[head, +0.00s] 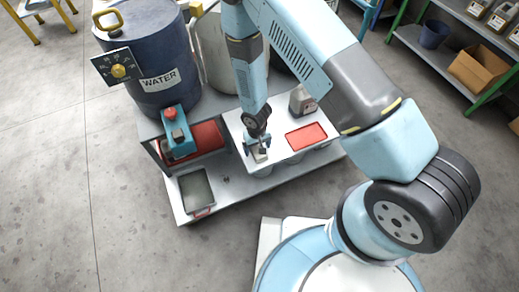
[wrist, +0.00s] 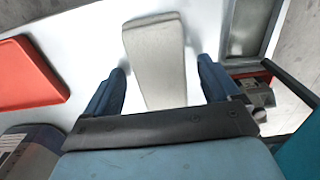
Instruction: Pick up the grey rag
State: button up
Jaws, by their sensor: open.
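The grey rag (wrist: 158,62) is a pale grey, flat, elongated piece on the white tabletop in the wrist view. Its near end lies between the two blue fingers of my gripper (wrist: 163,82), with a gap on each side. In the head view the rag (head: 260,155) shows small just below my gripper (head: 257,148), partly hidden by it. My gripper is open and points down at the rag. I cannot tell whether the fingers touch the table.
A red tray (head: 306,136) and a grey bottle (head: 302,100) are on the white top (head: 283,152). A teal and red device (head: 178,137) stands to the left. A metal tray (head: 197,189) sits lower left. A blue water barrel (head: 152,60) stands behind.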

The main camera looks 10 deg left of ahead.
jog(key=shift+c, duration=0.2)
jog(key=c, duration=1.1)
